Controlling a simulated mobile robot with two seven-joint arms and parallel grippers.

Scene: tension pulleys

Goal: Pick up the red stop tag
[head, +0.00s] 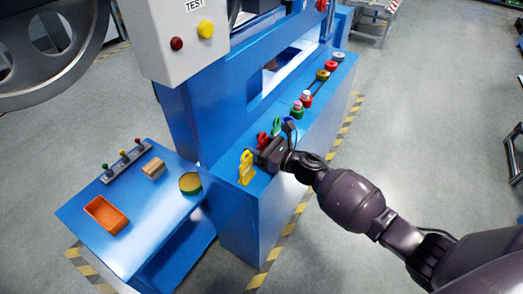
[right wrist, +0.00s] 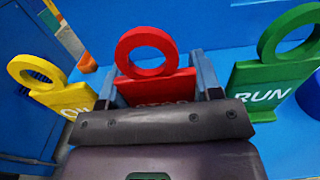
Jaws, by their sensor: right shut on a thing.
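The red stop tag (right wrist: 152,85) has a ring on top and a flat plate with partly hidden white lettering. It stands between the two fingers of my right gripper (right wrist: 155,90) in the right wrist view. My right gripper (head: 265,145) is shut on the tag's plate, low over the blue ledge. In the head view the red tag (head: 262,141) shows just beyond the gripper. A yellow tag (right wrist: 55,95) is on the left and a green RUN tag (right wrist: 268,90) on the right, both apart from the gripper. The tag's lower edge is hidden. My left gripper is not in view.
The blue ledge (head: 239,205) carries several colored knobs farther back. A blue side table (head: 150,225) at the left holds an orange tray (head: 105,214), a round tin (head: 190,184) and small levers. A grey control box (head: 178,50) hangs above.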

